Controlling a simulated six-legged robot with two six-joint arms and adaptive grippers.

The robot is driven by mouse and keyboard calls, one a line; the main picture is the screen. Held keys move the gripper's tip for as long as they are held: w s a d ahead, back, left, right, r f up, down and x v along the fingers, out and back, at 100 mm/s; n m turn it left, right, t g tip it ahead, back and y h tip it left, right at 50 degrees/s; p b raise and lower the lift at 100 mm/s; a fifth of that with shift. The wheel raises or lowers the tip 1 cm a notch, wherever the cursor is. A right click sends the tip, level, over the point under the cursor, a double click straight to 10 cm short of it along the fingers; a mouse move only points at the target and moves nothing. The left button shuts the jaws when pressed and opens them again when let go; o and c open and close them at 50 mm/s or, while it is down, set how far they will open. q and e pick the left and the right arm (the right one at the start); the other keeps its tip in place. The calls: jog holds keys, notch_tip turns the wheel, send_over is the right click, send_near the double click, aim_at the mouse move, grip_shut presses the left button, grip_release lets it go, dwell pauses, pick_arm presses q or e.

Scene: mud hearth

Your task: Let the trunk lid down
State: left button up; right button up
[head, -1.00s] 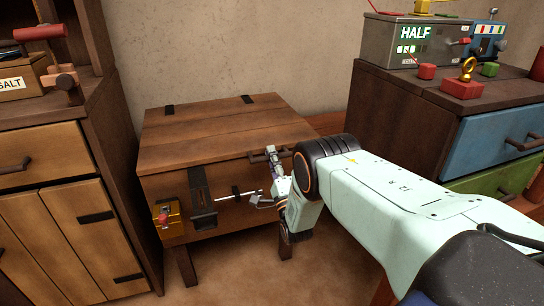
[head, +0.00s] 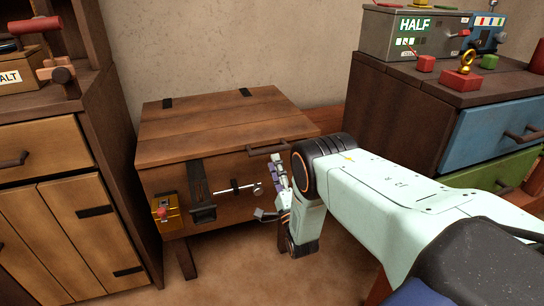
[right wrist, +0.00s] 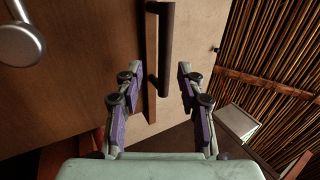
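The wooden trunk (head: 215,190) stands on legs in the middle of the head view. Its plank lid (head: 225,128) lies flat over the box, with a dark bar handle (head: 282,144) at the front right edge. The handle also shows in the right wrist view (right wrist: 166,45). My right gripper (head: 277,172) is in front of the trunk, below the handle. In the right wrist view the fingers (right wrist: 155,78) are spread, with nothing seen held between them. My left gripper is out of view.
A dark strap (head: 197,178), a metal rod with a round knob (head: 240,189) and a yellow lock box (head: 168,213) are on the trunk's front. A wooden cabinet (head: 55,190) stands left. A drawer chest (head: 400,115) with a grey HALF box (head: 405,38) stands right.

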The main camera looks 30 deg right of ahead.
jog(key=shift+v, duration=1.3)
